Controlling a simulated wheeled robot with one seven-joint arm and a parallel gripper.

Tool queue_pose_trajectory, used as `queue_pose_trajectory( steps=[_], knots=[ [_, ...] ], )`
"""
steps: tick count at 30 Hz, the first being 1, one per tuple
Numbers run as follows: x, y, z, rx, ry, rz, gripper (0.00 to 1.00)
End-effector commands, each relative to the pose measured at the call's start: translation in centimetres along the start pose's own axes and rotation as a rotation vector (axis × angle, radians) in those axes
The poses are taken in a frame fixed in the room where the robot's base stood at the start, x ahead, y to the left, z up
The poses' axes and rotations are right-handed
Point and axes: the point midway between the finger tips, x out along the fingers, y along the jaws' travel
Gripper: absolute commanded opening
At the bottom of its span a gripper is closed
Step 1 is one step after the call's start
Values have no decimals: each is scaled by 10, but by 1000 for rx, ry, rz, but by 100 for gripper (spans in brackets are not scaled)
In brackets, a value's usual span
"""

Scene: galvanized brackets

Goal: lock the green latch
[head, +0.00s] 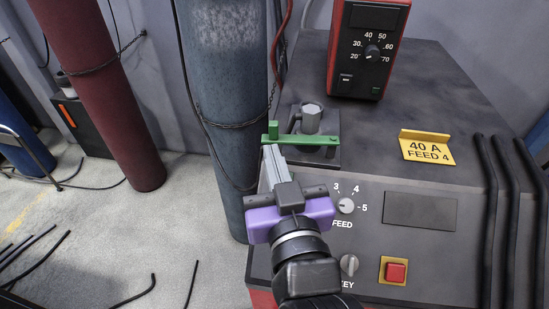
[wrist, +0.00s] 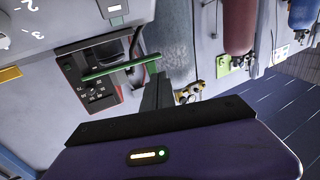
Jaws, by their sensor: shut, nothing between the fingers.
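The green latch (head: 302,139) is a flat bar with a short upright tab at its left end. It lies sideways across a dark mounting plate (head: 327,155) on top of the grey machine, in front of a grey metal post (head: 311,118). Its left end reaches past the plate. In the wrist view the green bar (wrist: 112,71) runs toward my fingers. My gripper (head: 271,152) is shut and empty, its fingertips at the near side of the bar's left end. I cannot tell whether they touch it. The shut fingers also show in the wrist view (wrist: 157,88).
A red control box (head: 367,50) stands behind the latch. A yellow "40 A FEED 4" sign (head: 427,147) is to the right. The front panel has a feed knob (head: 346,205) and a red button (head: 395,271). A chained blue-grey cylinder (head: 226,85) stands close left; thick black cables run right.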

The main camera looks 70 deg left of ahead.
Motion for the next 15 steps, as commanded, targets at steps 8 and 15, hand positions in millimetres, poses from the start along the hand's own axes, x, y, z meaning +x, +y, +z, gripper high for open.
queue_pose_trajectory(
  steps=[8, 15],
  knots=[
    [-28, -7, 2, 1, 0, 0, 0],
    [-63, -15, 2, 3, 0, 0, 0]
  ],
)
